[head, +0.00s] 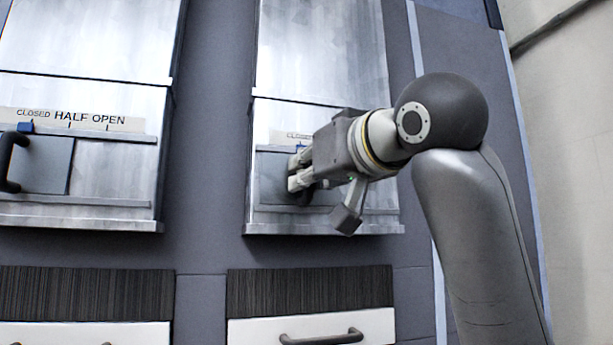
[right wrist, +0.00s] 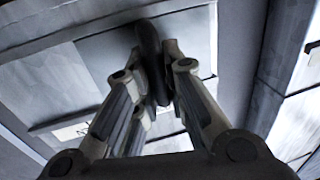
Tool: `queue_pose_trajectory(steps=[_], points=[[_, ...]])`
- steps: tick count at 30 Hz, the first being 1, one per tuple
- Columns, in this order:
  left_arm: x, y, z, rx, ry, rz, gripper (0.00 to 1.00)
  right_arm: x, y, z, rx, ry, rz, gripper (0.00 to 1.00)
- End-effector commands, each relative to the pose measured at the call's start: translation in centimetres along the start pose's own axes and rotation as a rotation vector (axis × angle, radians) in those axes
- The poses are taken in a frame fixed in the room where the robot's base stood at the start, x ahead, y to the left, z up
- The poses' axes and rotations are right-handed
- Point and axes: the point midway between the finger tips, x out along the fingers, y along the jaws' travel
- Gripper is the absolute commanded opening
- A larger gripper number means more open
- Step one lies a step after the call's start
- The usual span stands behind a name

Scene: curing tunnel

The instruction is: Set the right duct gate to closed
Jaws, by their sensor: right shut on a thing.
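The right duct gate (head: 271,178) is a flat grey metal plate in rails on the right duct, and it also shows in the right wrist view (right wrist: 105,58). Its dark upright handle (right wrist: 149,50) is between the fingers of my right gripper (head: 297,174), which is shut on it. In the head view the gripper and wrist cover most of the handle and the gate's right part. My left gripper is not in view.
The left duct gate (head: 45,165) has a dark handle (head: 12,160) and a blue pointer at "CLOSED" on its scale label (head: 90,120). Below the right duct is a white drawer front (head: 255,330) with a grey handle (head: 322,338). A pale wall (head: 570,150) stands at the right.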

Motion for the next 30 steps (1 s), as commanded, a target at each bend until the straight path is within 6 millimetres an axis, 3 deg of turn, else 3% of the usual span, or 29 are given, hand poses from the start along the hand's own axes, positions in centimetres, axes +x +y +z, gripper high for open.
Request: queue_pose_trajectory(steps=[4, 5, 10, 22, 30], points=[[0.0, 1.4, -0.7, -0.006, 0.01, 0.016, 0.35, 0.0, -0.2, -0.1, -0.001, 0.002, -0.005, 0.0], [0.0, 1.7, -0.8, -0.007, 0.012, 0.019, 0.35, 0.0, -0.2, -0.1, -0.001, 0.003, -0.005, 0.15], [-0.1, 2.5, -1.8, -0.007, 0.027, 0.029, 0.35, 0.0, -0.2, 0.0, -0.001, 0.001, -0.003, 0.35], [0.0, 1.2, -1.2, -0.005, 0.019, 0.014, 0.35, -0.7, 0.0, 0.0, 0.0, 0.001, 0.0, 0.35], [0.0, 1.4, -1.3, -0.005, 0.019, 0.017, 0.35, -5.5, -0.1, -0.1, -0.002, 0.005, -0.001, 0.35]])
